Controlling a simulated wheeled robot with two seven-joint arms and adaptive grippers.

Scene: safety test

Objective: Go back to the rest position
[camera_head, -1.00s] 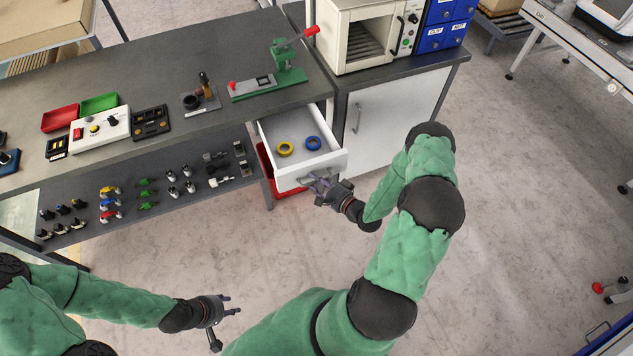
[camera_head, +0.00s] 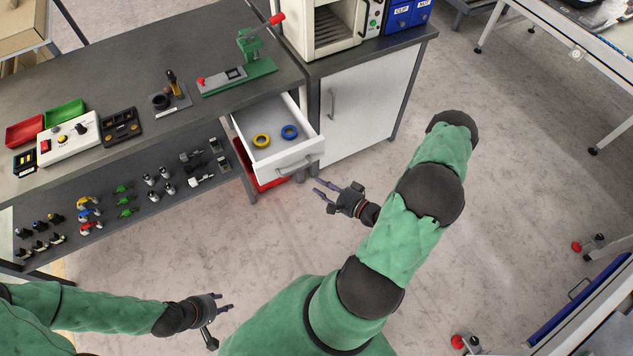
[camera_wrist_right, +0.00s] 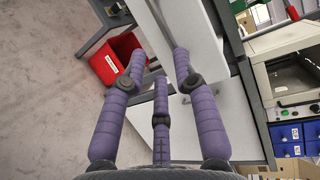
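My right gripper (camera_head: 327,190) is open and empty, apart from the drawer and in front of its handle. Its spread purple fingers show in the right wrist view (camera_wrist_right: 163,80). The white drawer (camera_head: 290,157) stands pulled out under the workbench, with a yellow ring (camera_head: 261,140) and a blue ring (camera_head: 290,131) inside. My left gripper (camera_head: 219,321) is open and empty over the floor at the lower left, away from any object.
A red bin (camera_head: 262,181) stands under the open drawer. The grey workbench (camera_head: 130,65) carries a green press (camera_head: 252,50). A white cabinet (camera_head: 365,105) is right of the drawer. The floor in front is clear; a blue-edged cart (camera_head: 580,300) stands at the right.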

